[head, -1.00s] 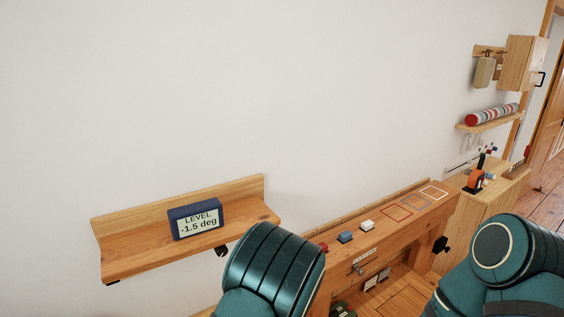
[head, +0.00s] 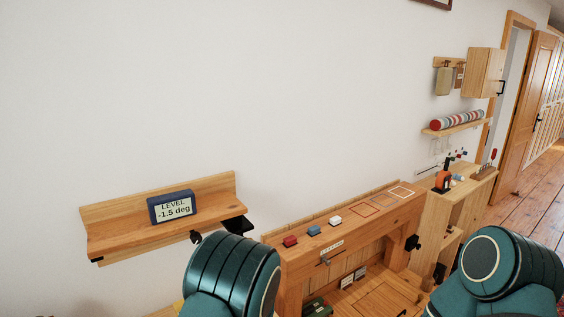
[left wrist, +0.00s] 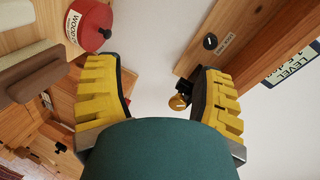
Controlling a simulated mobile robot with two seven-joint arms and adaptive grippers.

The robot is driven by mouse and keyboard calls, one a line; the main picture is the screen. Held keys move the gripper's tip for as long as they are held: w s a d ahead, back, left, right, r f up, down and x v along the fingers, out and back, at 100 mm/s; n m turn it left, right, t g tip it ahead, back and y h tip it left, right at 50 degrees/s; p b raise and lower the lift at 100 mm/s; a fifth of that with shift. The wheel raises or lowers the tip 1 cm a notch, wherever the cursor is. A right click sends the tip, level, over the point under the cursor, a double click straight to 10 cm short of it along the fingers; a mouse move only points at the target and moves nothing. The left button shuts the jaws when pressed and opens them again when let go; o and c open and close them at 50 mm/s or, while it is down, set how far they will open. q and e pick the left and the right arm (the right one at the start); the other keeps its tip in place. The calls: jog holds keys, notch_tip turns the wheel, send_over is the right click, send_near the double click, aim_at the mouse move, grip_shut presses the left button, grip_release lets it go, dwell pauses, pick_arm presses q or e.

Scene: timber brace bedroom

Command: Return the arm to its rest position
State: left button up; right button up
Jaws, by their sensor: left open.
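My left gripper (left wrist: 158,88) shows in the left wrist view with its two yellow, black-lined fingers spread apart and nothing held between them. Beyond the right finger, a brass knob (left wrist: 178,102) on a black fitting sits close to the fingertip; I cannot tell whether they touch. In the head view my left arm's dark green link rises at the bottom, just right of the wall shelf (head: 130,238); its gripper is not clearly visible there. My right arm's green link is at the lower right, its gripper out of view.
The level display (head: 172,207) reads -1.5 deg on the shelf. A wooden bench (head: 300,262) carries red, blue and white blocks and outlined squares. A red canister (left wrist: 88,26) is near the left finger. A cabinet (head: 482,72) hangs at right; open floor (head: 515,205) lies beyond.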

pick_arm(q)
jog(key=s+f+n+g+h+b, duration=0.25)
jog(key=s+f, duration=0.25)
jog(key=f, duration=0.3)
jog(key=s+f+n+g+h+b, duration=0.25)
jog(key=s+f, duration=0.25)
jog(key=f, duration=0.4)
jog(key=s+d+f+n+g+h+b, duration=0.1)
jog(key=s+d+f+n+g+h, duration=0.1)
jog(key=s, duration=0.4)
jog(key=s+d+f+n+g+h+b, duration=0.2)
jog(key=s+n+g+h, duration=0.1)
jog(key=s, duration=0.3)
jog(key=shift+s+d+f+n+g+h, duration=0.25)
jog(key=shift+d+n+g+h, duration=0.2)
jog(key=shift+h, duration=0.25)
jog(key=shift+a, duration=0.1)
